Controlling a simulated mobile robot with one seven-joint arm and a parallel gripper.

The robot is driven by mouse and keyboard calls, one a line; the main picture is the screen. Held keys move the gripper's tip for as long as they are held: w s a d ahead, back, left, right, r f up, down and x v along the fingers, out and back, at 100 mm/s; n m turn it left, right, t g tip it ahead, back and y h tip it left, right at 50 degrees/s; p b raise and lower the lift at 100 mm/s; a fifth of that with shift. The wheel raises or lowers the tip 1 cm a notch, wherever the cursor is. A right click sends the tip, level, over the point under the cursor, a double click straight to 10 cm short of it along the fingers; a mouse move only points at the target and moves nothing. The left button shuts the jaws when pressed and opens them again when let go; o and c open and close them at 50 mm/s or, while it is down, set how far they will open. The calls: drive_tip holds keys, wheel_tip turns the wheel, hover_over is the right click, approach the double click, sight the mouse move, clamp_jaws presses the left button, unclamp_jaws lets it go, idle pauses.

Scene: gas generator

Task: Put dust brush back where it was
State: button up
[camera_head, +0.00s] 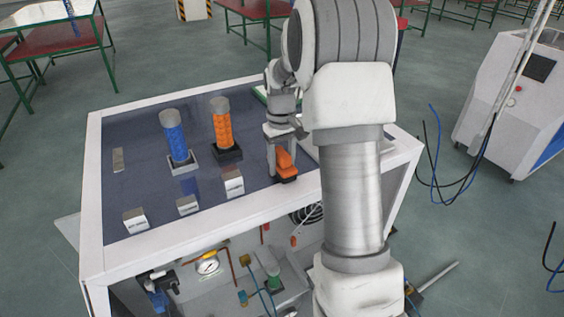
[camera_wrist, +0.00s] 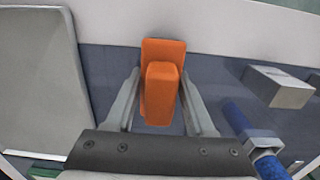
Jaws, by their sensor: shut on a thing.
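The dust brush, an orange block-like piece (camera_head: 286,164), is at the right front of the dark blue tabletop (camera_head: 130,195), with a dark part beneath it. It also shows as an orange block in the middle of the wrist view (camera_wrist: 163,90). My gripper (camera_head: 281,150) points down over it and is shut on it, with one finger on each side in the wrist view (camera_wrist: 160,105). Whether the brush touches the tabletop I cannot tell. My arm hides part of the table's right side.
A blue-filled cylinder (camera_head: 174,136) and an orange-filled cylinder (camera_head: 224,124) stand left of my gripper. Small white label blocks (camera_head: 234,182) (camera_head: 188,205) (camera_head: 136,220) line the front. A raised white rim (camera_head: 180,243) edges the table. The left tabletop has free room.

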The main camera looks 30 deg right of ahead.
drive_tip(key=o, duration=1.3)
drive_tip(key=shift+f, duration=0.1)
